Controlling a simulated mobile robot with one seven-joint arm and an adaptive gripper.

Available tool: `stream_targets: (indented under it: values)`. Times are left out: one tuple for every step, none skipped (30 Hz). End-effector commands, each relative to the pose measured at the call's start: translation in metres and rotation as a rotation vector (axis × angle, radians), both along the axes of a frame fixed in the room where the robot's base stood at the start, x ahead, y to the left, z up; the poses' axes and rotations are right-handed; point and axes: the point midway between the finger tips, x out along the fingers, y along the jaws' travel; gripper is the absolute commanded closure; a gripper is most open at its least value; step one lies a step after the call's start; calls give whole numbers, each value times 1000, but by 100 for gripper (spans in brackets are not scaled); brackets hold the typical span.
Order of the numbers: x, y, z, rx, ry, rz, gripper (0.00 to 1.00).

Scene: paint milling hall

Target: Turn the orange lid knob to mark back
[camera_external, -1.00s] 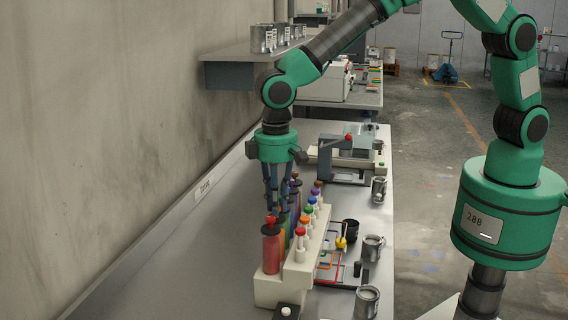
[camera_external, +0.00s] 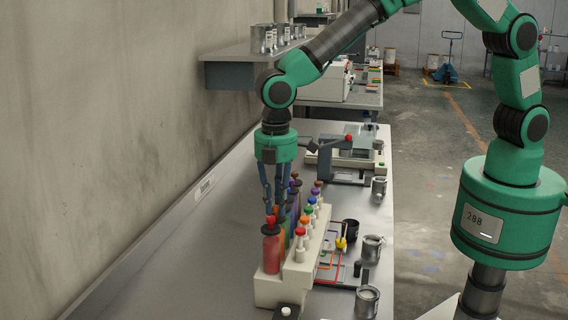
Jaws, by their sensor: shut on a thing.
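A row of tall colored canisters with lids stands in a pale rack (camera_external: 266,291) on the bench. The red canister (camera_external: 271,254) is nearest the camera, and the orange one (camera_external: 281,232) is just behind it. My gripper (camera_external: 275,207) points straight down over the near part of this row, its fingers shut at lid height at the orange canister. The fingers and the red lid (camera_external: 270,225) hide the orange lid knob, which appears to be between the fingers. Its mark and heading cannot be made out.
Metal cups (camera_external: 367,301) and a dark cup (camera_external: 350,231) stand to the right. The wall is left; bare bench lies between.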

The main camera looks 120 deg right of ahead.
Motion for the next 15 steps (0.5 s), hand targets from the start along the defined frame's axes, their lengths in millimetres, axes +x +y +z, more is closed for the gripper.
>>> stream_targets:
  values:
    - [1, 0, 2, -1, -3, 44, 100]
    - [1, 0, 2, -1, -3, 73, 100]
    - [1, 0, 2, -1, -3, 110, 100]
    - [1, 0, 2, -1, -3, 139, 100]
    - [1, 0, 2, -1, -3, 168, 100]
    - [1, 0, 2, -1, -3, 205, 100]
    - [1, 0, 2, -1, -3, 234, 100]
    - [1, 0, 2, -1, -3, 263, 100]
    - [1, 0, 2, -1, -4, 300, 100]
    - [1, 0, 2, -1, -4, 329, 100]
    - [1, 0, 2, -1, -4, 357, 100]
    - [1, 0, 2, -1, -4, 394, 100]
    - [1, 0, 2, -2, -4, 422, 100]
    - [1, 0, 2, -2, -4, 449, 100]
    - [1, 0, 2, -2, -4, 483, 100]
